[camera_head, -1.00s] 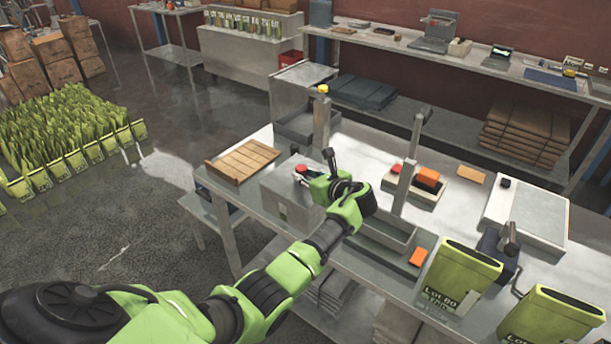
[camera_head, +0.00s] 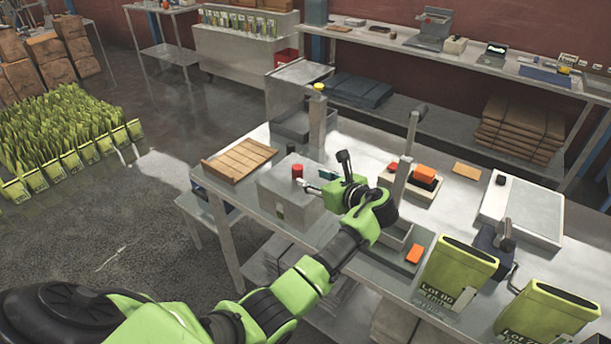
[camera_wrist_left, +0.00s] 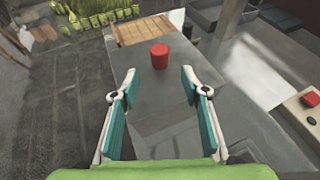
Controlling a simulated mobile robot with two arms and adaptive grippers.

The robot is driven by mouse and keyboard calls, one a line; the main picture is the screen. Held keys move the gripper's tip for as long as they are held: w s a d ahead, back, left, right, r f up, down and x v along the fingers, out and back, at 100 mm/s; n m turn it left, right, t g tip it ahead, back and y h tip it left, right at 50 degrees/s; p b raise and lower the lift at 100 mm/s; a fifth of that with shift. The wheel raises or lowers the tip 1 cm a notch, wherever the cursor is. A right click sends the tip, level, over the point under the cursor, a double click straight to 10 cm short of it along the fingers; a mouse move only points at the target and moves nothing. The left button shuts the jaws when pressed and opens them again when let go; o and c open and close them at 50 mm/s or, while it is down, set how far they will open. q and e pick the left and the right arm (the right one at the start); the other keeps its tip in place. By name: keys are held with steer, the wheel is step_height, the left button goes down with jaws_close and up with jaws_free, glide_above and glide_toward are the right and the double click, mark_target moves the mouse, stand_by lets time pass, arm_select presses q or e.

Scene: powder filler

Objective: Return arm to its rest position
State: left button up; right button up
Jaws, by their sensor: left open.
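My left arm is green with dark joints and reaches in from the lower left in the head view. My left gripper (camera_head: 314,180) is over the workbench, beside a grey box-shaped machine (camera_head: 285,196) with a red button (camera_head: 297,171) on top. In the left wrist view the gripper (camera_wrist_left: 160,92) is open and empty, with its two teal-padded fingers apart. The red button (camera_wrist_left: 159,56) stands ahead of the fingertips, between their lines and not touched. My right gripper is not in view.
A wooden slatted tray (camera_head: 239,160) lies at the bench's left end. Green pouches (camera_head: 65,150) cover the floor at left.

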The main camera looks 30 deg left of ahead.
arm_select(q)
steer(key=v, duration=0.5)
steer(key=s+d+f+n+g+h, duration=0.2)
steer(key=s+f+n+h, duration=0.4)
steer(key=s+f+n, duration=0.75)
steer(key=s+d+f+n+h, duration=0.1)
steer(key=s+d+n+h, duration=0.25)
steer(key=s, duration=0.75)
steer(key=s+d+n+h, duration=0.3)
steer(key=s+d+n, duration=0.1)
steer(key=s, duration=0.8)
step_height(320, 180, down, 33)
steer(key=s+g+b, duration=0.2)
steer(key=b, duration=0.3)
steer(key=s+a+f+b, duration=0.1)
steer(key=s+f+b, duration=0.1)
steer(key=s+f, duration=0.6)
steer(key=s+a+f+g+b, duration=0.1)
steer(key=s+f+b, duration=0.1)
steer(key=s+f, duration=0.6)
step_height(320, 180, down, 3)
steer(key=shift+a, duration=0.3)
